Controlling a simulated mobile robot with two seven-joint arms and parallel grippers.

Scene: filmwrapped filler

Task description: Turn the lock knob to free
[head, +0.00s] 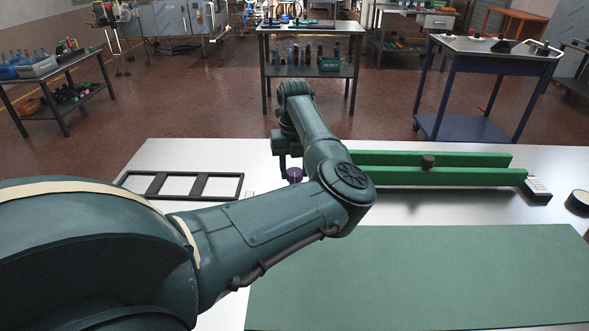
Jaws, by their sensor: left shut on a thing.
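My left arm reaches in from the left across the table. My left gripper (294,172) points down at the left end of a green two-rail fixture (460,178). It is shut on a small purple knob (295,175), and the forearm hides part of the gripper and what lies under the knob. I cannot tell from this view which way the knob is turned. A dark round knob (428,162) sits between the two green rails, apart from the gripper. My right gripper is not in view.
A black three-window frame (182,186) lies left of the gripper. A green mat (420,280) covers the front of the silver table (210,155). A small white-and-black block (537,188) and a dark round piece (578,201) are at the right. Carts stand behind.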

